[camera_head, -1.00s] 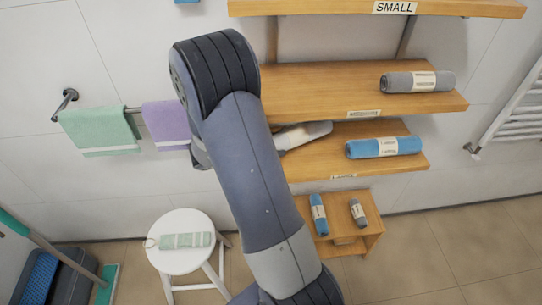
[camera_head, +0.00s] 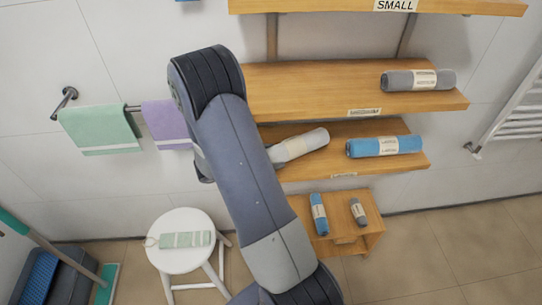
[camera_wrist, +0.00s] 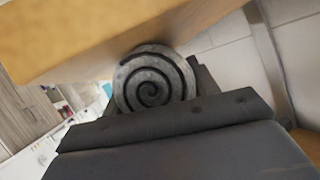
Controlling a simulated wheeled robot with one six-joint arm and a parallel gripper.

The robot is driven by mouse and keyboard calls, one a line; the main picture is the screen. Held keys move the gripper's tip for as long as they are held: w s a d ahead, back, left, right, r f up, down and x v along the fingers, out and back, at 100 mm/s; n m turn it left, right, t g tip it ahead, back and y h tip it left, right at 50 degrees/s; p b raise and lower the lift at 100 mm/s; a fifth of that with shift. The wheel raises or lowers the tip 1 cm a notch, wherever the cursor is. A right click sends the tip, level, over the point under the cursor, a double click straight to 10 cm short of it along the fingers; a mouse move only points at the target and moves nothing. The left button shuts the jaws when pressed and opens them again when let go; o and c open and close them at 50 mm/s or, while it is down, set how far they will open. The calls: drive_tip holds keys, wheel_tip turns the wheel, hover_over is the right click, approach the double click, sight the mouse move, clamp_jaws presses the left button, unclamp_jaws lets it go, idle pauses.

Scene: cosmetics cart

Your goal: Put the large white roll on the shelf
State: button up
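The large white roll (camera_head: 303,144) with a pale label band shows in the head view over the lower wooden shelf (camera_head: 370,128), to the left of a blue roll (camera_head: 385,146). It lies at a slant, its right end higher in the picture. I cannot tell whether it touches the board. In the wrist view its grey spiral end (camera_wrist: 152,82) faces the camera, just below the underside of a board. My gripper (camera_wrist: 158,108) is at the roll's near end and appears shut on it; the fingertips are hidden. In the head view my arm covers most of the gripper.
The middle shelf (camera_head: 300,88) overhangs the lower one and holds a grey roll (camera_head: 418,79). A top shelf (camera_head: 310,6) is labelled SMALL. A low wooden stand (camera_head: 352,238) holds two small rolls. A white stool (camera_head: 172,257) and hanging towels (camera_head: 100,128) are at left.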

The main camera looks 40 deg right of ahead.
drive_tip(key=o, duration=0.4)
drive_tip(key=shift+r, duration=0.15)
drive_tip(key=v, duration=1.2)
